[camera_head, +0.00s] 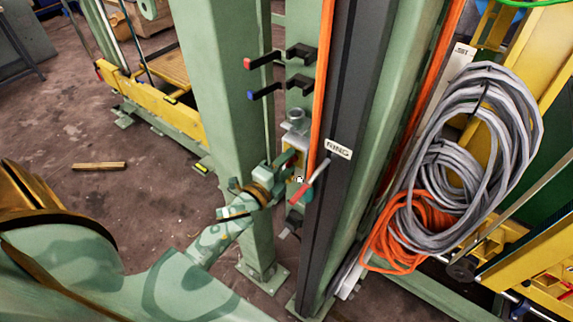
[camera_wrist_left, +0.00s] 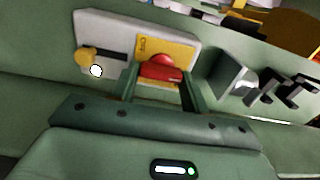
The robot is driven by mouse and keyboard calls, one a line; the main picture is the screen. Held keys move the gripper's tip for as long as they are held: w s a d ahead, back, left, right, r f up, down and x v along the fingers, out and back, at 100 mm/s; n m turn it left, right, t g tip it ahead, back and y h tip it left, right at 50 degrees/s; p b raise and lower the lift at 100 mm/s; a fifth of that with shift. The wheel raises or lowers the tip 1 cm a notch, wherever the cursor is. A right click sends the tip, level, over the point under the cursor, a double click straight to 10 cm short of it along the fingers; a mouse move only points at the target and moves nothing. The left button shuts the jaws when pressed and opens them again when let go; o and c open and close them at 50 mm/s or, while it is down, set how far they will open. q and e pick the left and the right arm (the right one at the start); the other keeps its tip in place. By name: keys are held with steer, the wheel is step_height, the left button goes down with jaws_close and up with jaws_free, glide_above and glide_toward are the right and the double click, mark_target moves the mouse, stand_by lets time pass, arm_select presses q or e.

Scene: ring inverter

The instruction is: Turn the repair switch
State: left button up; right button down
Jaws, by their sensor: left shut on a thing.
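The repair switch shows in the left wrist view as a red knob (camera_wrist_left: 160,66) on a yellow plate (camera_wrist_left: 150,47), mounted on a pale grey box (camera_wrist_left: 96,30). My left gripper (camera_wrist_left: 160,78) has one finger on each side of the red knob and is shut on it. In the head view, my left gripper (camera_head: 284,168) reaches the yellow plate on the side of the green column, and its fingers hide most of the switch. My right gripper is not in either view.
Left of the switch in the wrist view are a yellow knob (camera_wrist_left: 86,56) and a white round spot (camera_wrist_left: 97,71). A red-ended lever (camera_head: 299,193) sits close to my left gripper. Coiled grey cables (camera_head: 520,120) hang at right. A wooden piece (camera_head: 99,166) lies on the floor.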

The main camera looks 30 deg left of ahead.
arm_select(q)
steer(key=shift+f, duration=0.1)
stand_by(0.5)
steer(key=o, duration=1)
steer(key=s, duration=0.5)
steer(key=s+b, duration=0.1)
steer(key=s, duration=0.5)
steer(key=s+a, duration=0.1)
steer(key=s, duration=0.4)
steer(key=shift+s+a+b, duration=0.1)
steer(key=shift+s+b, duration=0.1)
steer(key=shift+b, duration=0.1)
